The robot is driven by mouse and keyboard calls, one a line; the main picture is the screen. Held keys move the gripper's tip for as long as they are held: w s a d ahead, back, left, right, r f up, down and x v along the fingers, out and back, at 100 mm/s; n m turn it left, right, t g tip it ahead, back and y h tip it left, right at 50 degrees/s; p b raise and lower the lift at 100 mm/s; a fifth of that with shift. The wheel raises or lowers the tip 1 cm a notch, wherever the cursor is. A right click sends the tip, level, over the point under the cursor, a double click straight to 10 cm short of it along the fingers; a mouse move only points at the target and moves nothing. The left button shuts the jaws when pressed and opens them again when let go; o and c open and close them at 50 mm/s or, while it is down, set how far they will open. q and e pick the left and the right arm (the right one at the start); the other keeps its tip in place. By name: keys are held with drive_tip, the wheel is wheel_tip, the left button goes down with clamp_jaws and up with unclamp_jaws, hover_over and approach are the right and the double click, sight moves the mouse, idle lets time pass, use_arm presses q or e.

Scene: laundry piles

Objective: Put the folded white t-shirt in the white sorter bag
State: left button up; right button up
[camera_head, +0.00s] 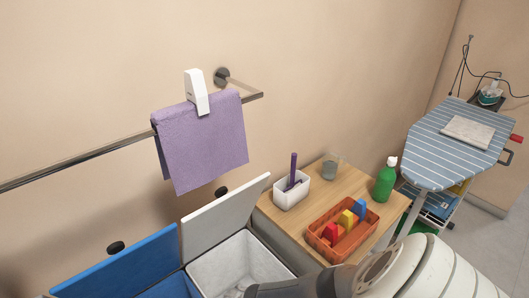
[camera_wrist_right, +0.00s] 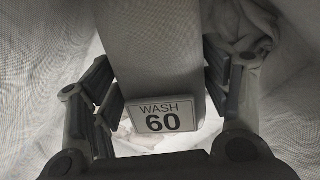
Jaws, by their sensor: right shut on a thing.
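A folded whitish cloth (camera_head: 467,131), which looks like the folded t-shirt, lies flat on the striped ironing board at the right. The white sorter bag (camera_head: 215,268) is open at the bottom, its white lid raised against the wall side. My right arm reaches into this bag, so the gripper is mostly hidden in the head view. In the right wrist view my right gripper (camera_wrist_right: 160,100) is shut on a pale tag-like block (camera_wrist_right: 155,50) labelled "WASH 60". White cloth walls surround it, with crumpled white fabric (camera_wrist_right: 255,30) at upper right. My left gripper is not in view.
A blue sorter bag (camera_head: 168,290) with raised blue lid stands left of the white one. A wooden table (camera_head: 326,178) holds a white box, a glass, a green bottle and an orange crate (camera_head: 352,241). A purple towel (camera_head: 205,148) with a white clip hangs on the rail.

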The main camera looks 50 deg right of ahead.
drive_tip(key=shift+f+b, duration=0.35)
drive_tip(key=shift+f, duration=0.25)
drive_tip(key=shift+f, duration=0.1)
drive_tip(key=shift+f+b, duration=0.5)
drive_tip(key=shift+f, duration=0.05)
drive_tip(key=o, duration=1.3)
drive_tip(key=shift+r, duration=0.1)
